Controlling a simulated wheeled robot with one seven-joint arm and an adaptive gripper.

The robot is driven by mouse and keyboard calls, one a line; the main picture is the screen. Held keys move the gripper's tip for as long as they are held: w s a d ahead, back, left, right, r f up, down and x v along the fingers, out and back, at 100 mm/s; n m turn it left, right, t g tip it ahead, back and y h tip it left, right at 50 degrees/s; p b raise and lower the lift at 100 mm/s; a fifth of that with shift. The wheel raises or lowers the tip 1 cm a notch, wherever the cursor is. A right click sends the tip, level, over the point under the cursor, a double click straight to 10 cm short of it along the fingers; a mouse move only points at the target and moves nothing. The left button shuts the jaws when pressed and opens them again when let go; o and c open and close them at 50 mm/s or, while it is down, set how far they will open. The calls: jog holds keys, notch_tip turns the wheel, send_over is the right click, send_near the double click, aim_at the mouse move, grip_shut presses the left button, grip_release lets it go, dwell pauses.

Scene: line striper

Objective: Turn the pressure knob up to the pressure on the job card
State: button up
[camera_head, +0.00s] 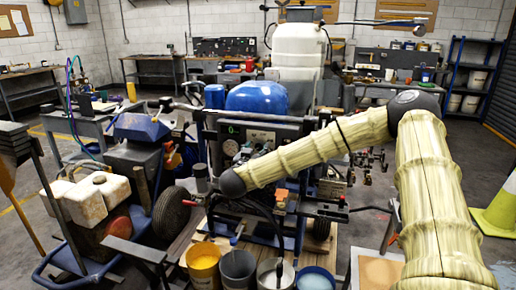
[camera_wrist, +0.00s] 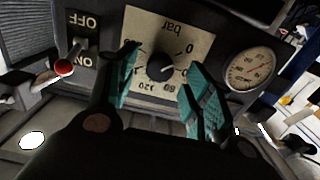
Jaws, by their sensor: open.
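The pressure knob (camera_wrist: 159,67) is a round black knob on a pale scale plate (camera_wrist: 183,28) marked "bar", seen upside down in the wrist view. A light mark shows on the knob, but I cannot tell its exact reading. My gripper (camera_wrist: 159,58) is open, its two teal fingers on either side of the knob, with a visible gap at each side. I cannot tell how far the tips are from the plate. In the head view the striper's control panel (camera_head: 258,133) is partly behind my arm, and the knob and gripper cannot be made out. I cannot identify the job card.
A round gauge (camera_wrist: 250,69) is right of the plate in the wrist view. A red-tipped toggle switch (camera_wrist: 63,67) with an ON/OFF label is at left. Buckets (camera_head: 204,264) stand before the striper. Another machine with a stained white tank (camera_head: 97,197) stands at left.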

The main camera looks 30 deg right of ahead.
jog(key=shift+x, duration=0.9)
jog(key=c, duration=1.1)
jog(key=shift+o, duration=0.2)
